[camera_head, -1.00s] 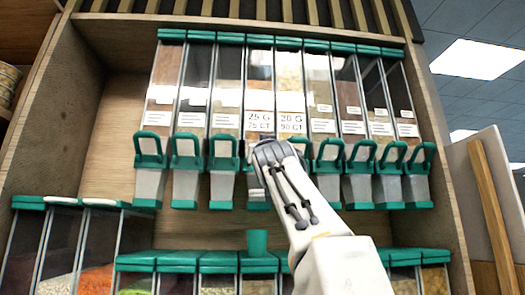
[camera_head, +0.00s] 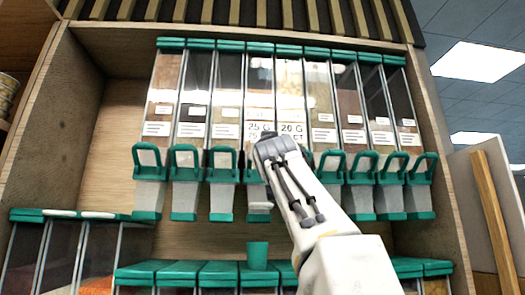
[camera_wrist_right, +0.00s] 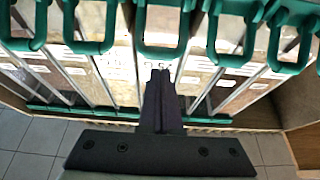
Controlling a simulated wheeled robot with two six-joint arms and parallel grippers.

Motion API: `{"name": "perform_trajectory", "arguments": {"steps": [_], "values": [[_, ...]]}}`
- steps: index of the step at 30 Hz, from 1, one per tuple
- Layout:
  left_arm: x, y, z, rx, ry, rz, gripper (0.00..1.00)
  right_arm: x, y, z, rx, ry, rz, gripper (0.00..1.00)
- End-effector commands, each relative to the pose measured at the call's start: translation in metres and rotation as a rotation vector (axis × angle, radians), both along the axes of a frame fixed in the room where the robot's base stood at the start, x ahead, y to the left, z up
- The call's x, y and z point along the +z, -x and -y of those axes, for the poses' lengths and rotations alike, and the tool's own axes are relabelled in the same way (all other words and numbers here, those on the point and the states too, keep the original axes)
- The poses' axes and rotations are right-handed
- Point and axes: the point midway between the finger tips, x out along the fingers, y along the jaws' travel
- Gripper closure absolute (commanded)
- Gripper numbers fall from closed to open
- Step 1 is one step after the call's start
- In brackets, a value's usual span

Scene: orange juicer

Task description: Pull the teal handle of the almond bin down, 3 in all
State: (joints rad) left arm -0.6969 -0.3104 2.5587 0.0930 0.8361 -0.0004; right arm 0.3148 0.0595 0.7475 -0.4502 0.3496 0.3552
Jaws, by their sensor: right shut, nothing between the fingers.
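A row of upright clear bins (camera_head: 226,85) hangs in a wooden cabinet, each with a teal loop handle (camera_head: 186,158) at its lower front. I cannot read which one is the almond bin. My right gripper (camera_head: 268,135) is shut and empty in front of the middle bins, by the labels reading 25 G and 20 G. My arm hides much of the handles behind it. In the right wrist view the shut fingers (camera_wrist_right: 160,75) point toward a central teal handle (camera_wrist_right: 162,30); I cannot tell whether they touch it. My left gripper is not in view.
Neighbouring handles stand close on both sides. The cabinet's side walls (camera_head: 52,125) bound the row.

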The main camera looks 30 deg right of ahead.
Motion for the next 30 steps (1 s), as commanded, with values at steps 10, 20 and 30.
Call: {"name": "perform_trajectory", "arguments": {"steps": [10,20,30], "values": [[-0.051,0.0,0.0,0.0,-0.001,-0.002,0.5,-0.035,0.047,-0.025,0.003,0.004,0.006,1.0],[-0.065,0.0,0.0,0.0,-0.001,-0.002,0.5,-0.044,0.07,-0.036,0.001,0.002,0.005,1.0],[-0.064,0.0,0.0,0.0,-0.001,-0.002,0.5,-0.043,0.07,-0.036,0.001,0.003,0.004,1.0]]}}
